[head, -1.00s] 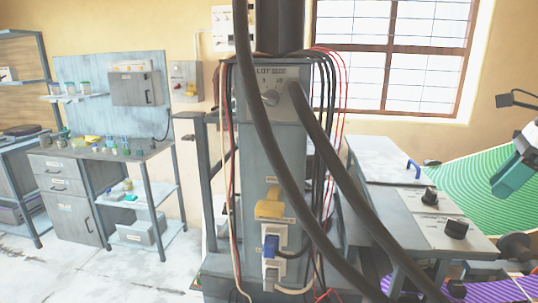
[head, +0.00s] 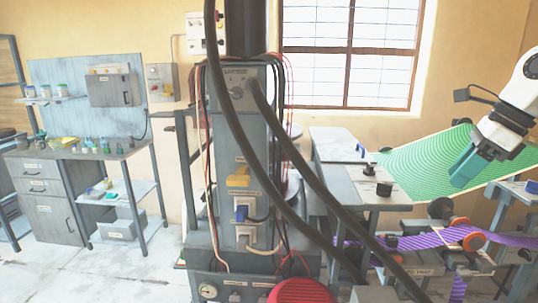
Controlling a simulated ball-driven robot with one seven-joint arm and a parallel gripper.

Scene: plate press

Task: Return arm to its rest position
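My gripper (head: 465,168) shows at the right of the head view, at the end of my white arm (head: 508,125). It has teal fingers that point down and to the left, in front of the green striped sheet (head: 425,152). The fingers look like one block from here, so I cannot tell whether they are open or shut. I see nothing clearly hanging from them.
A grey press column (head: 240,135) with thick dark hoses stands in the middle. Right of it are a panel with black knobs (head: 368,190) and a purple striped band (head: 425,240) on rollers. A workbench (head: 80,160) stands at the left; the floor before it is clear.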

